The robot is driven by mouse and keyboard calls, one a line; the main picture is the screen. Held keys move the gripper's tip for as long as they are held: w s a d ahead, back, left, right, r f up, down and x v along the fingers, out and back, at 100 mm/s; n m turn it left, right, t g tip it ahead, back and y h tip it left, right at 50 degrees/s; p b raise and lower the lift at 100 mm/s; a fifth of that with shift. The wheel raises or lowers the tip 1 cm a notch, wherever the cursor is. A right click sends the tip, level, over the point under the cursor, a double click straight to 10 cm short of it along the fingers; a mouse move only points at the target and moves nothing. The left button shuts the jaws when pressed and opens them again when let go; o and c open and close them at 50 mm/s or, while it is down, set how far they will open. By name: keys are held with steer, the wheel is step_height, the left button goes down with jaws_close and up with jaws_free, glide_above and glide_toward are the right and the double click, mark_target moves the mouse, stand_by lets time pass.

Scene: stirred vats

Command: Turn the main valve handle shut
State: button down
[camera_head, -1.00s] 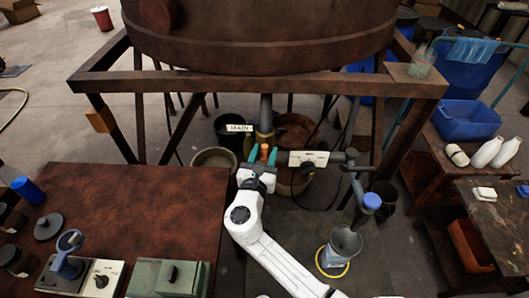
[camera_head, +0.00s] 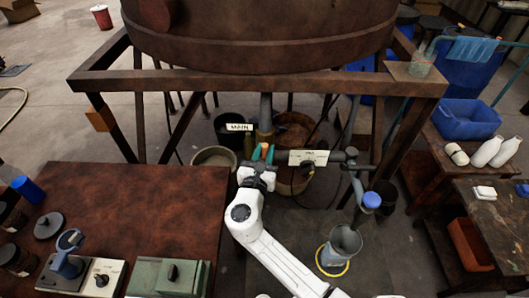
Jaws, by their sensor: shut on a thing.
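The main valve sits on the pipe under the big brown vat, beside a white "MAIN" label (camera_head: 239,127). Its orange handle (camera_head: 264,149) shows between the teal fingers of my gripper (camera_head: 263,155). My gripper is shut on the handle, one finger on each side. The handle's lower part is hidden by the fingers and the wrist. The brass-coloured pipe fitting (camera_head: 264,139) stands just behind the handle.
A second white label (camera_head: 308,157) with a dark knob is right of my gripper. A reddish table (camera_head: 140,210) stands at left. The vat frame's beam (camera_head: 270,84) crosses above.

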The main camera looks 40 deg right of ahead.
steer(key=shift+m, duration=0.3)
steer(key=m, duration=0.1)
steer(key=m+b, duration=0.1)
steer(key=m, duration=0.1)
steer(key=shift+s+d+f+y, duration=0.15)
steer(key=shift+s+d+y, duration=0.1)
steer(key=shift+y, duration=0.15)
steer(key=shift+s+d+f+m+t+y+b, duration=0.2)
steer(key=shift+f+m+y+b, duration=0.25)
steer(key=shift+m+b, duration=1.2)
steer(key=shift+s+d+f+m+t+y+b, duration=0.2)
steer(key=shift+m+y+b, duration=0.5)
steer(key=shift+m, duration=1.65)
steer(key=shift+s+d+f+m+t+y+b, duration=0.1)
steer(key=shift+f+m+t+y+b, duration=0.2)
steer(key=shift+m+b, duration=1.4)
steer(key=shift+m, duration=0.4)
steer(key=c, duration=1.1)
jaws_free()
